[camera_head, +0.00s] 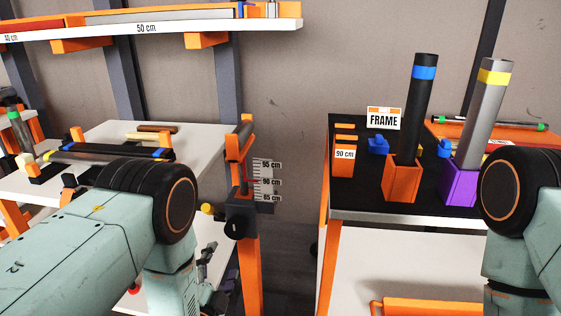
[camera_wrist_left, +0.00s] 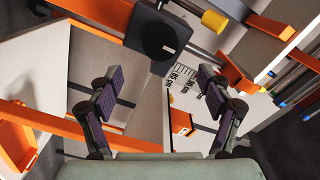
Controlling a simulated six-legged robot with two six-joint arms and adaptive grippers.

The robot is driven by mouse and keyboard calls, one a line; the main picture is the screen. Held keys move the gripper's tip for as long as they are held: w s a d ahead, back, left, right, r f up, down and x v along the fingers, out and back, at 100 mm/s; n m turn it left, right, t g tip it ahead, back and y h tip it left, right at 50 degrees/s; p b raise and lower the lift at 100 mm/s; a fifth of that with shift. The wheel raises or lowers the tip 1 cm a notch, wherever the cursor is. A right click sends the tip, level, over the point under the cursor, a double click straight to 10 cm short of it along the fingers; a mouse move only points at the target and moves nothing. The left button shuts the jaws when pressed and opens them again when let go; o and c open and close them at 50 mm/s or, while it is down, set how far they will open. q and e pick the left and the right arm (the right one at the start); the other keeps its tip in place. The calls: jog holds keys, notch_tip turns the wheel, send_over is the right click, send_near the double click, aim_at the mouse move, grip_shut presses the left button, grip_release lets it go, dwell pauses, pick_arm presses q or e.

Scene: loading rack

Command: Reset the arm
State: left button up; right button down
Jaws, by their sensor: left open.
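My left arm (camera_head: 90,245) comes in from the lower left and bends down at its dark round joint (camera_head: 175,205). My left gripper (camera_head: 218,278) hangs low in the head view, partly hidden behind that arm. In the left wrist view the left gripper (camera_wrist_left: 162,84) has its two dark-padded fingers spread wide, with nothing between them. My right arm (camera_head: 518,225) shows at the right edge; its gripper is out of view.
An orange post with a dark clamp (camera_head: 240,215) and a height scale (camera_head: 266,182) stands close to the left gripper. The black-topped table (camera_head: 365,205) holds an orange block (camera_head: 402,184) and a purple block (camera_head: 458,188) with upright tubes. A white shelf (camera_head: 100,135) is at left.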

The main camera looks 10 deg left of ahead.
aim_at(234, 232)
pick_arm(q)
jog(key=w, duration=1.1)
jog(key=shift+w+d, duration=0.2)
jog(key=shift+w, duration=0.2)
